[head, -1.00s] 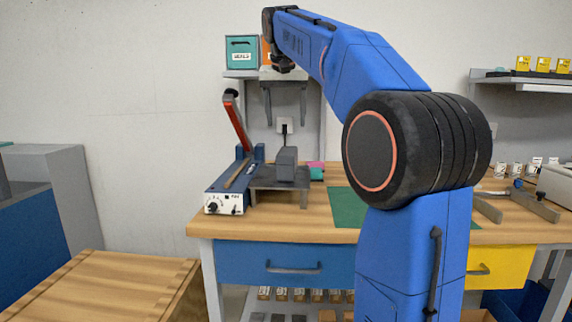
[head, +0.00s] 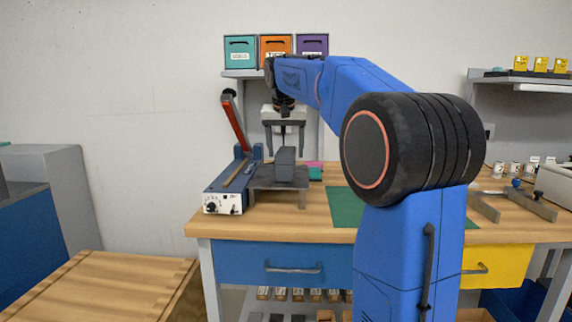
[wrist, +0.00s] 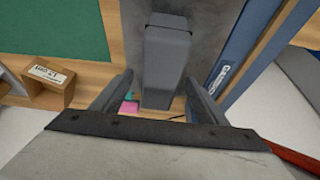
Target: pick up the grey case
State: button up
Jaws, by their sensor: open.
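The grey case (head: 285,164) stands upright on a small grey metal stand (head: 277,184) on the wooden workbench. In the wrist view the case (wrist: 167,60) shows from above, between and beyond the two fingers. My gripper (head: 284,148) is open, pointing down just above the case, with its fingertips near the case's top. The fingers also show in the wrist view (wrist: 160,90), one on each side and apart from the case. Whether the fingertips reach below the case's top is hard to tell.
A blue sealer with a raised red lever (head: 235,123) stands close left of the stand. Pink and teal items (head: 315,171) lie behind it to the right. A green mat (head: 345,207) is to the right. Bins (head: 276,50) sit on the shelf above.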

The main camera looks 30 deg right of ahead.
jog(key=shift+x, duration=1)
jog(key=c, duration=1.5)
jog(key=shift+r, duration=0.1)
